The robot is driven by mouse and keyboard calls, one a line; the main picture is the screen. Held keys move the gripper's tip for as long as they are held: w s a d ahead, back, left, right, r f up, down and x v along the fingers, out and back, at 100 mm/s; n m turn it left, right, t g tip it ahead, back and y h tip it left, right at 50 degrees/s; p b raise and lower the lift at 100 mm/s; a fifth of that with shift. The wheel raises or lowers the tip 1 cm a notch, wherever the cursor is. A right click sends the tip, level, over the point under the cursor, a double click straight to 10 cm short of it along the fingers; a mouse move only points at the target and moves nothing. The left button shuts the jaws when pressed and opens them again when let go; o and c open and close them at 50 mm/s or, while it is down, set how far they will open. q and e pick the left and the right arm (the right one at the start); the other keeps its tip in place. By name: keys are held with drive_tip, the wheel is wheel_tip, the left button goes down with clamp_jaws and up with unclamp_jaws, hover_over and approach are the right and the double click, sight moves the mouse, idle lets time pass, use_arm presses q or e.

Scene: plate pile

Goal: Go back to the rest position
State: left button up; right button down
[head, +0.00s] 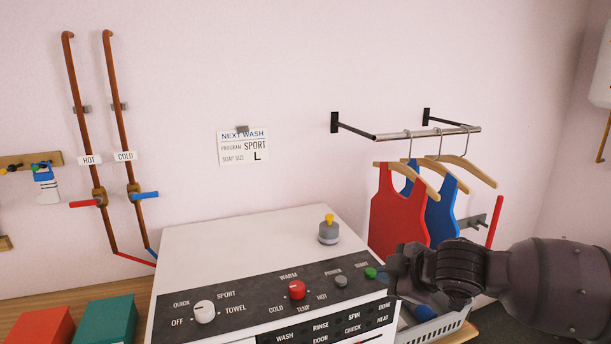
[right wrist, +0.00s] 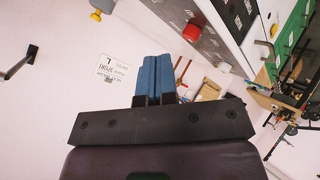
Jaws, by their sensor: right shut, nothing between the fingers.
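My right gripper (head: 388,276) is at the front right corner of the white washing machine (head: 250,232), beside the green start button (head: 370,272). Its dark arm comes in from the right edge. In the right wrist view its two blue fingers (right wrist: 153,80) lie together, with nothing between them. My left gripper is in neither view.
A laundry basket (head: 440,328) stands below my right gripper. Red (head: 398,212) and blue (head: 441,215) tops hang behind it on a wall rail (head: 425,133). The machine has a red knob (head: 297,290) and a grey-yellow dispenser (head: 329,232). Red (head: 42,328) and green (head: 105,320) boxes stand left.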

drive_tip(key=w+a+r+t+y, duration=0.2)
drive_tip(key=a+r+t+y, duration=0.15)
drive_tip(key=a, duration=0.25)
drive_tip(key=s+d+f+m+t+h+b, duration=0.1)
drive_tip(key=s+d+f+m+h, duration=0.35)
drive_tip(key=f, duration=0.65)
drive_tip(key=s+d+f+m+t+h+b, duration=0.1)
drive_tip(key=s+d+f+m+t, duration=0.1)
drive_tip(key=s+d+f+m, duration=0.75)
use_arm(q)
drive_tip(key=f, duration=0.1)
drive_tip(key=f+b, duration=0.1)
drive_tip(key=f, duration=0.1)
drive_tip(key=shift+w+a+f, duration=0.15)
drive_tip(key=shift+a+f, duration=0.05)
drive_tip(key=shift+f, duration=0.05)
use_arm(e)
drive_tip(key=s+d+f+g+h, duration=0.1)
drive_tip(key=s+f+g+h, duration=0.1)
drive_tip(key=s+f, duration=0.5)
drive_tip(key=s+d+f+m+g+h, duration=0.1)
drive_tip(key=s+d+f, duration=0.1)
drive_tip(key=s+f, duration=0.5)
wheel_tip(320, 180, down, 2)
drive_tip(key=shift+s+d+f+g+h, duration=0.1)
drive_tip(key=shift+s+d+g+h, duration=0.2)
drive_tip(key=shift+g+h, duration=0.1)
